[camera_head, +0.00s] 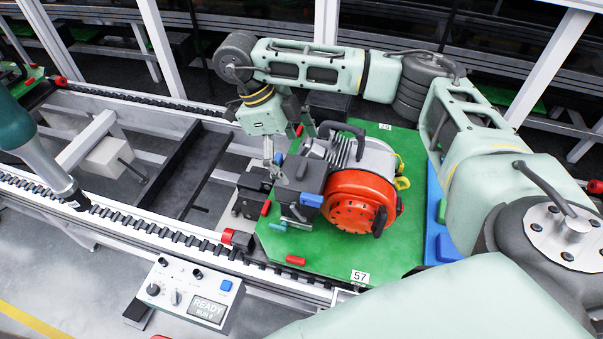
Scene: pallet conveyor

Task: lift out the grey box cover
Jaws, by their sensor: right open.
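A dark grey box (303,174) stands upright on the green pallet (312,246), left of an orange round housing (352,202). Its flat grey top looks like the cover, but I cannot make out a seam clearly. My right arm reaches over from the right, behind the machine. My right gripper (273,160) points down, open, at the box's upper left side. Its fingertips are close to the box; I cannot tell whether they touch it. My left gripper does not show.
A control panel (190,290) reading READY stands at the front. A dark teal, tapered tool-like shape (35,150) enters at the left.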

